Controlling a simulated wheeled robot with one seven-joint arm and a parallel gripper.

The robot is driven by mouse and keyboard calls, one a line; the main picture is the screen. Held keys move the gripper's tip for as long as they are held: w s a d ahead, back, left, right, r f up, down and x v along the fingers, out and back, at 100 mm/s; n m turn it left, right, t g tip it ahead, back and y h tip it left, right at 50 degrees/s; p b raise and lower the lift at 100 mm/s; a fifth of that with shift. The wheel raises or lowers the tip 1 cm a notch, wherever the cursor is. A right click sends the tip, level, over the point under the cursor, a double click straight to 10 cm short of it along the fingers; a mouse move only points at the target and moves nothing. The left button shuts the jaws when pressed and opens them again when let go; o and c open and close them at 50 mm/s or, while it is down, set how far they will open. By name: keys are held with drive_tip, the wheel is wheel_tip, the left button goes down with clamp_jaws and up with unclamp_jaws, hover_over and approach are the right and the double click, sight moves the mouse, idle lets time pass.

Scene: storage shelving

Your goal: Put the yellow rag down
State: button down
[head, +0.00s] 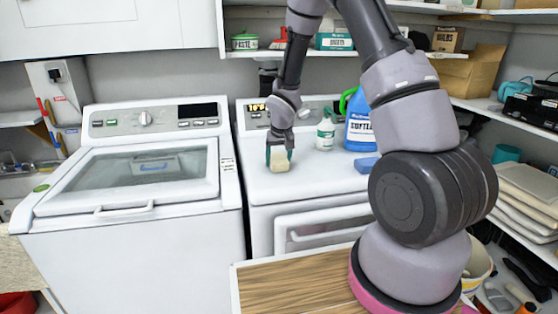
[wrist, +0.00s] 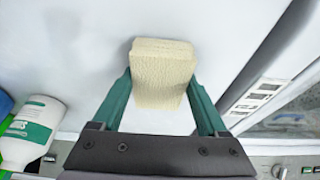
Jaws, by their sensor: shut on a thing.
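The yellow rag (wrist: 161,72) is a pale yellow folded block between the two green fingers of my gripper (wrist: 160,98) in the wrist view. My gripper (head: 279,158) points down and is shut on the rag, which also shows in the head view (head: 280,165) at the left part of the white dryer top (head: 300,185). The rag is at or just above the dryer top; I cannot tell whether it touches.
A white-green bottle (head: 325,134), a blue detergent jug (head: 358,122) and a blue block (head: 366,164) stand to the right on the dryer. A white washer (head: 140,215) is at left. The dryer top in front of the rag is clear.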

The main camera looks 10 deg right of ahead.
drive_tip(key=shift+f, duration=0.15)
unclamp_jaws()
drive_tip(key=s+d+r, duration=0.1)
drive_tip(key=s+r, duration=0.2)
drive_tip(key=r, duration=0.4)
drive_tip(key=s+d+r+m, duration=0.1)
drive_tip(key=s+r, duration=0.2)
drive_tip(key=r, duration=0.4)
drive_tip(key=s+d+r, duration=0.2)
drive_tip(key=s+r, duration=0.1)
drive_tip(key=r, duration=0.4)
drive_tip(key=s+r+m+t+y, duration=0.1)
drive_tip(key=s+r, duration=0.6)
drive_tip(key=s, duration=0.3)
drive_tip(key=s+d+r+m+t+y, duration=0.1)
drive_tip(key=s+r+m+t, duration=0.1)
drive_tip(key=s+r, duration=0.5)
drive_tip(key=s, duration=0.3)
drive_tip(key=shift+s+d, duration=0.2)
drive_tip(key=shift+s, duration=0.05)
